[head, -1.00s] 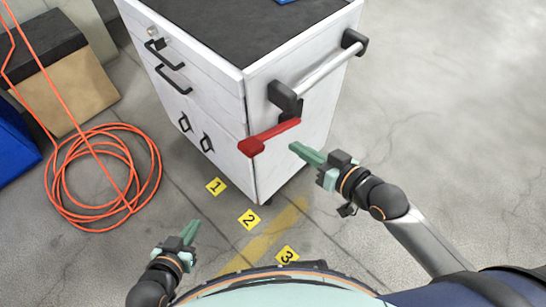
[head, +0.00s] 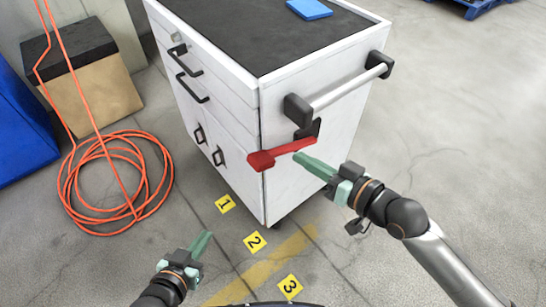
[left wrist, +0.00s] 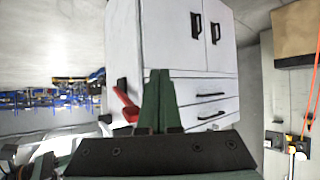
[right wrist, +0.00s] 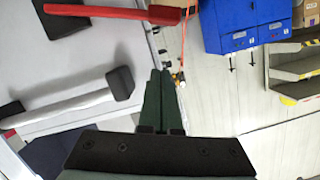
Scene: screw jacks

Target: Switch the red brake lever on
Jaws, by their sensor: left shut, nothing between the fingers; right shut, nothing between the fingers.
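The red brake lever (head: 282,152) sits on the side of the white cart (head: 235,85), below its push handle, and sticks out toward the cart's front corner. It also shows in the left wrist view (left wrist: 126,104) and at the top of the right wrist view (right wrist: 112,12). My right gripper (head: 298,157) is shut and empty, its fingertips just right of and slightly below the lever; in the right wrist view a gap shows between fingers and lever. My left gripper (head: 208,236) is shut and empty, low in front of the cart, well away from the lever.
The cart's push handle (head: 345,88) juts out above the lever. A coiled orange hose (head: 115,185) lies on the floor at left, near a cardboard box (head: 95,90). Yellow floor markers (head: 255,241) lie before the cart. The floor at right is clear.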

